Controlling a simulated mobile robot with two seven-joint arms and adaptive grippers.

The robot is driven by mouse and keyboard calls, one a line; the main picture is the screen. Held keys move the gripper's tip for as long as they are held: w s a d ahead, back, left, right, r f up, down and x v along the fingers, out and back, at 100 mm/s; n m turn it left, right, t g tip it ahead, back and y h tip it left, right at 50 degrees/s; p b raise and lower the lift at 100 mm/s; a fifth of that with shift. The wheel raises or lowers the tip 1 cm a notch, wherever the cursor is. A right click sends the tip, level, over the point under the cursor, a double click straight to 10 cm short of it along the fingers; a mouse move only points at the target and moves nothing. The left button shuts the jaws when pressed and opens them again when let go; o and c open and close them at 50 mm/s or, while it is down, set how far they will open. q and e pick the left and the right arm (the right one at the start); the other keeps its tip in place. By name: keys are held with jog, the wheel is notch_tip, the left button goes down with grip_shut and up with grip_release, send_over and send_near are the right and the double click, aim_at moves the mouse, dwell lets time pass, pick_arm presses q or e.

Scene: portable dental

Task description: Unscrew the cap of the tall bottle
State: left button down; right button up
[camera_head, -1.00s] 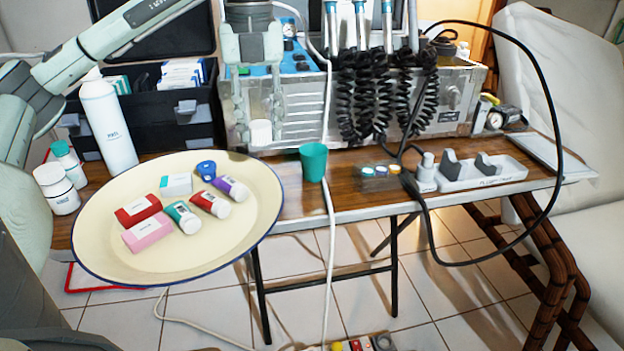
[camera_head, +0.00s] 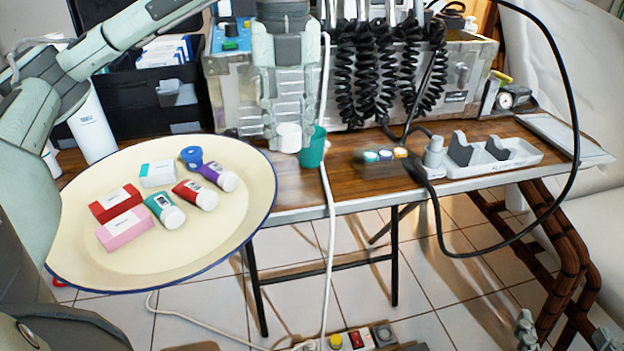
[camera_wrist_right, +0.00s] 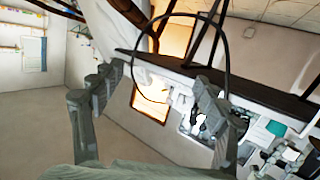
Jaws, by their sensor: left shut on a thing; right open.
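The tall white bottle (camera_head: 92,128) stands upright on the table at the left, behind the tray. My left arm hides its top. My left gripper (camera_head: 289,128) hangs down in front of the metal unit and is shut on a small white cap (camera_head: 289,138). The cap is clear of the bottle, beside the green cup (camera_head: 314,150) and overlapping its left edge in the picture. My right gripper (camera_head: 562,334) is at the bottom right, low in front of the table, open and empty. Its spread fingers also show in the right wrist view (camera_wrist_right: 160,100).
A round cream tray (camera_head: 110,265) with small boxes and tubes covers the table's left front. A metal unit (camera_head: 225,95) with coiled black hoses stands behind. A grey holder (camera_head: 510,160) is on the right. A white cable hangs over the front edge near the cup.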

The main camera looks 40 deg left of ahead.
pick_arm(q)
send_over(312, 191)
notch_tip(312, 191, down, 3)
jog(key=shift+r, duration=0.1)
notch_tip(312, 191, down, 3)
jog(key=shift+f+b, duration=0.2)
jog(key=shift+b, duration=0.1)
jog(key=shift+f, duration=0.2)
pick_arm(e)
jog(key=shift+t+y, duration=0.5)
jog(key=shift+t, duration=0.4)
jog(key=r, duration=0.1)
jog(key=a+r, duration=0.2)
jog(key=shift+w+r, duration=0.1)
jog(key=shift+r, duration=0.2)
jog(key=shift+r, duration=0.1)
pick_arm(q)
jog(key=shift+f, duration=0.15)
jog(key=c, duration=1.1)
grip_release()
jog(key=shift+c, duration=0.2)
pick_arm(e)
jog(key=shift+a+r+t, duration=0.2)
jog(key=shift+r+t, duration=0.1)
jog(key=shift+r, duration=0.15)
